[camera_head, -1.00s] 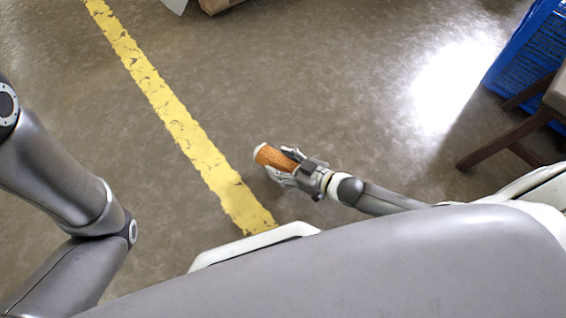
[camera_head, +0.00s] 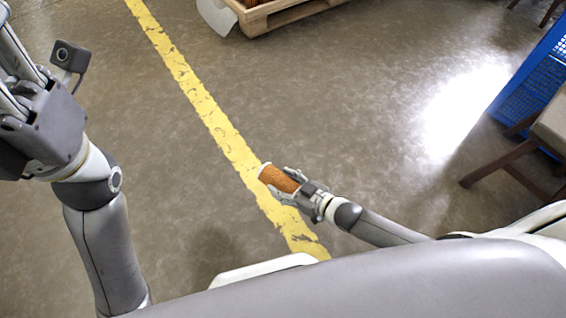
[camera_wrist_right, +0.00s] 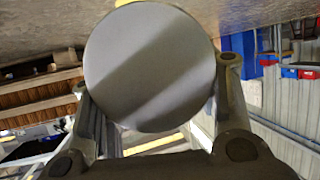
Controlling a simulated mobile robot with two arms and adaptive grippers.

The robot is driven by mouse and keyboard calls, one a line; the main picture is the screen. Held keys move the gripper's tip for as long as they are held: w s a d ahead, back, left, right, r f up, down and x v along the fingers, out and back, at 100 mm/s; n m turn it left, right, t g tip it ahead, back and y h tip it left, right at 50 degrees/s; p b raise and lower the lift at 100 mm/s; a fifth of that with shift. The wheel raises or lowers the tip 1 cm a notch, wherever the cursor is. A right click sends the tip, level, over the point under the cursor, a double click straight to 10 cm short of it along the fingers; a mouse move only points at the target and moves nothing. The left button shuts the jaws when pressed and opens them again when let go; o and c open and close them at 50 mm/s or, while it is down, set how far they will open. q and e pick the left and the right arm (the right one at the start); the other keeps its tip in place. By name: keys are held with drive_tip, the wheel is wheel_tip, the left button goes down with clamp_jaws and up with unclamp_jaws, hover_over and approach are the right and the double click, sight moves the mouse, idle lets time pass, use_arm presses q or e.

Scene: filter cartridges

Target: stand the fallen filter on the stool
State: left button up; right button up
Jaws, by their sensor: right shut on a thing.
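The filter (camera_head: 278,179) is an orange-brown cylinder with pale ends. My right gripper (camera_head: 286,183) is shut on it and holds it over the floor, tilted, near the yellow line. In the right wrist view, the filter's round grey end (camera_wrist_right: 150,66) fills the middle between the two fingers. My left gripper (camera_head: 25,120) is at the left edge of the head view, partly cut off; its fingertips are not clear. The stool (camera_head: 545,135), with a grey-beige seat and dark wooden legs, is partly in view at the right edge.
A yellow line (camera_head: 200,100) crosses the floor. The floor between pallet and stool is clear.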

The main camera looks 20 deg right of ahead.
drive_tip(key=shift+a+r, duration=0.2)
